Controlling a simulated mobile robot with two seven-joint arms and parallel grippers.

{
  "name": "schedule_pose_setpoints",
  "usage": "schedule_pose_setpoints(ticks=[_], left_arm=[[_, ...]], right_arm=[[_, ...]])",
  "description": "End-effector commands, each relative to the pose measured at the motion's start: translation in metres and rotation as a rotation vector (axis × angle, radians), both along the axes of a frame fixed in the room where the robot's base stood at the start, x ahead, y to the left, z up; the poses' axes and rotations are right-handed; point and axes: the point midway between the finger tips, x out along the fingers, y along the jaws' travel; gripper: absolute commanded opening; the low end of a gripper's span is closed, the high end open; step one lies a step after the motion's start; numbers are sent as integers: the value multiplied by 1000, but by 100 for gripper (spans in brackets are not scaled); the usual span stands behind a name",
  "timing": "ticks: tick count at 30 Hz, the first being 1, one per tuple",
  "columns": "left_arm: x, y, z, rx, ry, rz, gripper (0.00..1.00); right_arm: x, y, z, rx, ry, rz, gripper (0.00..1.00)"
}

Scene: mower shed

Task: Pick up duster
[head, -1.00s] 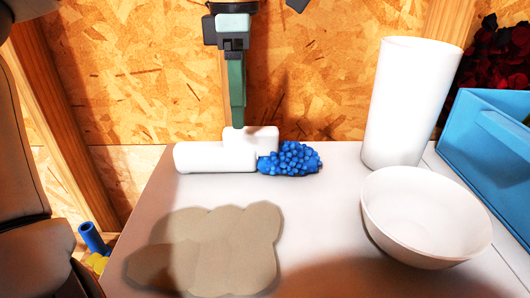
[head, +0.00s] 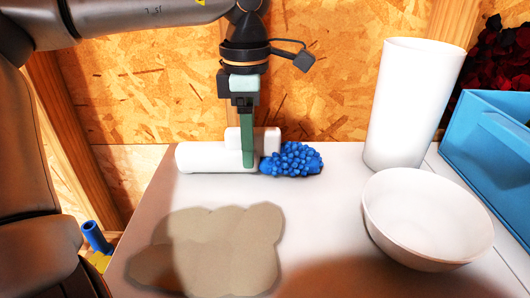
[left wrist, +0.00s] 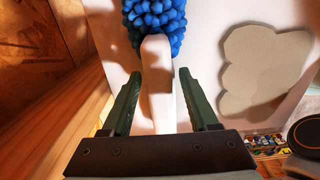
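The duster has a bumpy blue head (head: 291,159) and a smooth white handle (head: 208,158) and lies on the white table. My left gripper (head: 249,164) is over the right part of the handle, just left of the blue head, pointing down. In the left wrist view the gripper (left wrist: 159,76) is open, with the white handle (left wrist: 157,85) between its green fingers and a gap on each side. The blue head (left wrist: 154,20) is beyond the fingertips at the top. My right gripper is in neither view.
A white block shape (head: 268,138) stands behind the handle. A tall white cylinder (head: 411,105), a white bowl (head: 427,222) and a blue bin (head: 487,152) are at the right. A flat tan patch (head: 215,245) lies on the front table (head: 325,215). A wooden wall (head: 330,70) is behind.

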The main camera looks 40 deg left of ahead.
Motion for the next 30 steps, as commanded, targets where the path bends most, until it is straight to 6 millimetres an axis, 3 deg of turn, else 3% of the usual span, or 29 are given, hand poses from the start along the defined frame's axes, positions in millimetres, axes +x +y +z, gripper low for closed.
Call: schedule_pose_setpoints(ticks=[2,15,30], left_arm=[[0,0,0,0,0,0,50],[0,0,1,1,-1,0,1],[0,0,3,1,-2,0,0]], right_arm=[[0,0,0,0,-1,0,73],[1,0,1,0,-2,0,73],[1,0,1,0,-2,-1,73]])
